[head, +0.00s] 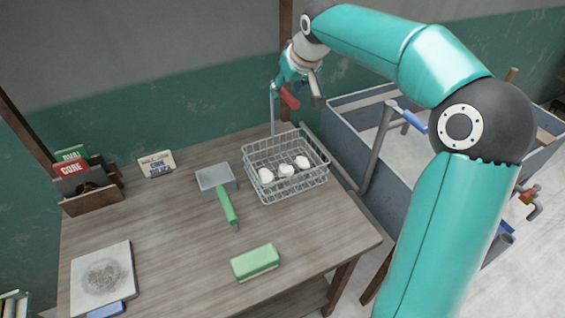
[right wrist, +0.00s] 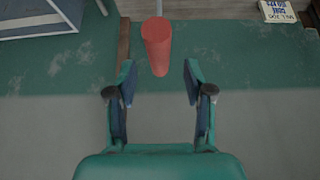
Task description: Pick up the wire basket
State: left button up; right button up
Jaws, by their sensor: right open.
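The wire basket (head: 287,192) stands on the right part of the wooden table and holds three white lumps (head: 285,170). A thin grey rod (head: 272,112) rises at its back left corner toward a red grip (head: 289,97). My right gripper (head: 299,93) is open above the back of the basket, close to the red grip. In the right wrist view the red grip (right wrist: 157,45) lies between and just beyond the open fingertips (right wrist: 160,77). I cannot tell whether a finger touches it. My left gripper is not in view.
On the wooden table (head: 165,235) are a grey scoop (head: 216,180) with a green handle, a green block (head: 255,262), a pale board (head: 102,278) and a box with cards (head: 92,200). A grey bin (head: 345,125) stands right of the table.

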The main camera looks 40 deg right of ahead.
aim_at(286, 91)
jog(key=x, duration=0.3)
jog(key=shift+f, duration=0.15)
jog(key=shift+c, duration=0.3)
grip_shut()
